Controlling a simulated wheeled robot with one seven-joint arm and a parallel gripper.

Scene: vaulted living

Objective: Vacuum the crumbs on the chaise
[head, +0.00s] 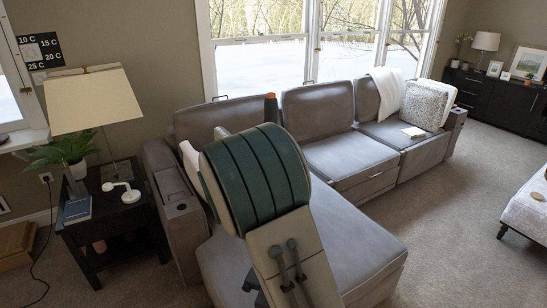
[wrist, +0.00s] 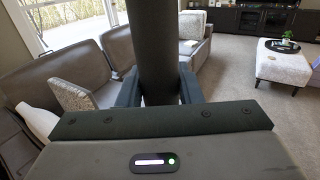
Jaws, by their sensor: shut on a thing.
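The chaise (head: 365,250) is the long grey seat at the near end of the sectional sofa. No crumbs can be made out on it, and my arm hides much of its surface in the head view. My gripper (wrist: 158,92) is shut on a dark upright cylinder (wrist: 152,45), which looks like the handheld vacuum. In the head view, a dark tip with an orange-red end (head: 271,107) rises behind my arm and seems to be part of it. My gripper and the vacuum's lower end are hidden there.
A dark side table (head: 112,215) with a lamp (head: 92,100), a plant and a white object stands left of the sofa. A white book-like item (head: 413,132) lies on the far seat. A pale ottoman (head: 528,200) stands at right, with open carpet (head: 455,225) between.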

